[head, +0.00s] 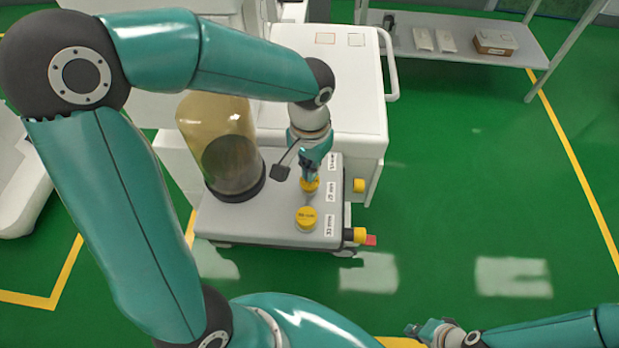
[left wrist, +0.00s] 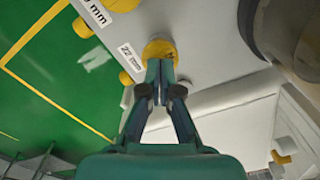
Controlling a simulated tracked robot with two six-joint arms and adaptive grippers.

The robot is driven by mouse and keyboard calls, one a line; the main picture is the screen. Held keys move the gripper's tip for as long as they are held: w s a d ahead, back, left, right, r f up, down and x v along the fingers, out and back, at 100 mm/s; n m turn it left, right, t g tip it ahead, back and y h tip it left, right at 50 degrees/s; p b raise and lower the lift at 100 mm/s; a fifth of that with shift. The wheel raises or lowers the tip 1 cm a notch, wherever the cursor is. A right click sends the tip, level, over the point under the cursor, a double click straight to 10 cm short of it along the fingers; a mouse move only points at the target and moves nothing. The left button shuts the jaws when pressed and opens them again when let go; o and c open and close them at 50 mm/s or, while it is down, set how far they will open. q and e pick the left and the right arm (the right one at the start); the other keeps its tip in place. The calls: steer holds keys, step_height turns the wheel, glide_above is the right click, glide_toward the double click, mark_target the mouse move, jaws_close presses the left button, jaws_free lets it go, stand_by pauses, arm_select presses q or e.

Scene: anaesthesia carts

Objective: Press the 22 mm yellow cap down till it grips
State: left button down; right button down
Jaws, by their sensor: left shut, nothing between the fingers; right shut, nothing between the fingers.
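The yellow cap by the 22 mm label (head: 310,186) sits on the grey cart top (head: 266,222). It also shows in the left wrist view as a yellow disc (left wrist: 159,48). My left gripper (head: 311,176) points down at this cap with its fingers shut and empty. In the left wrist view the closed fingertips (left wrist: 159,64) overlap the cap's near edge; whether they touch it I cannot tell. How far down the cap sits is hidden. My right gripper (head: 428,328) is shut and empty, low over the floor at the bottom right.
A second yellow cap (head: 306,217) is on the cart top nearer me. Yellow side fittings (head: 359,185) stick out on the right. An amber cylinder (head: 215,145) stands left of my left gripper. A white cart (head: 344,85) is behind.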

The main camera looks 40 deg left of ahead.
arm_select(q)
steer(key=shift+f+b, duration=0.9)
steer(key=shift+f, duration=0.15)
stand_by(0.4)
steer(key=shift+r, duration=0.1)
stand_by(0.4)
steer(key=shift+r+p, duration=2.8)
steer(key=shift+r, duration=0.7)
step_height(320, 180, up, 12)
